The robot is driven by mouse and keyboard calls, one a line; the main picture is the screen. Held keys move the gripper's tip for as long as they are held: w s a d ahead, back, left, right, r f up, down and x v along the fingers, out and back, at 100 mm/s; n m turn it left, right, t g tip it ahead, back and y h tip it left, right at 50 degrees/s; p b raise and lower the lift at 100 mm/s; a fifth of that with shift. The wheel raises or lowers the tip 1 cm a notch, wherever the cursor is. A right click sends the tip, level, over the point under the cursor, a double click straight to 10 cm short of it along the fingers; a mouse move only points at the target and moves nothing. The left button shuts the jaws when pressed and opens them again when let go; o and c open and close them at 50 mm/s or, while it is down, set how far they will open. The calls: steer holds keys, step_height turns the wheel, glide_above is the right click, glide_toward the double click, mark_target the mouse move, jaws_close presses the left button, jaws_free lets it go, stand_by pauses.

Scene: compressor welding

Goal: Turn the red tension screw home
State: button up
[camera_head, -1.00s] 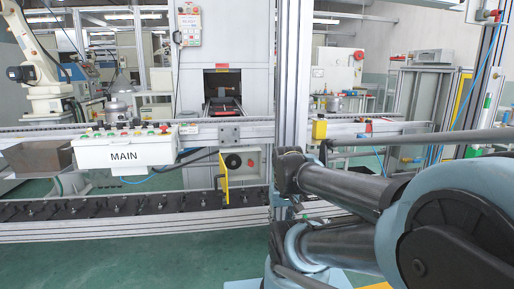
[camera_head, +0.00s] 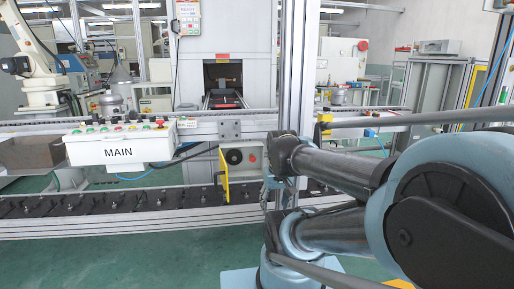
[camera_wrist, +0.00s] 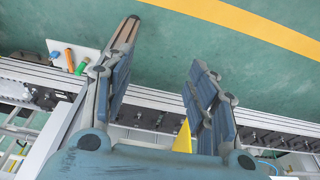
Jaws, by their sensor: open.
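I cannot tell for sure which part is the red tension screw. A small red part (camera_head: 369,132) shows on the conveyor at the right of the head view, beside a yellow block (camera_head: 325,120). A red round knob (camera_head: 252,161) also shows on the grey box under the conveyor, next to a black one. My gripper (camera_wrist: 166,45) is open and empty in the wrist view, its two fingers wide apart. Floor and a dark rail show between and below the fingers. Neither red part shows clearly there. In the head view my arm hides part of the right side.
The conveyor rail (camera_head: 60,127) crosses the head view, with a white MAIN control box (camera_head: 118,149) on its front. An upright aluminium post (camera_head: 292,70) stands near my arm. A yellow plate (camera_head: 222,168) sticks out below the conveyor. The green floor (camera_head: 130,262) in front is clear.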

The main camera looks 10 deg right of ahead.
steer(key=w+r+t, duration=0.2)
steer(key=w+r, duration=0.1)
steer(key=w, duration=0.7)
steer(key=w+r+t, duration=0.1)
steer(key=w+r, duration=0.2)
steer(key=w, duration=0.7)
steer(key=t, duration=0.3)
glide_toward(253, 159)
steer(key=shift+x, duration=4.55)
steer(key=shift+r, duration=0.1)
jaws_close()
steer(key=shift+d+m+y, duration=0.15)
steer(key=shift+m+y, duration=0.55)
steer(key=shift+y, duration=0.3)
steer(key=shift+a+y, duration=0.25)
steer(key=shift+y, duration=0.05)
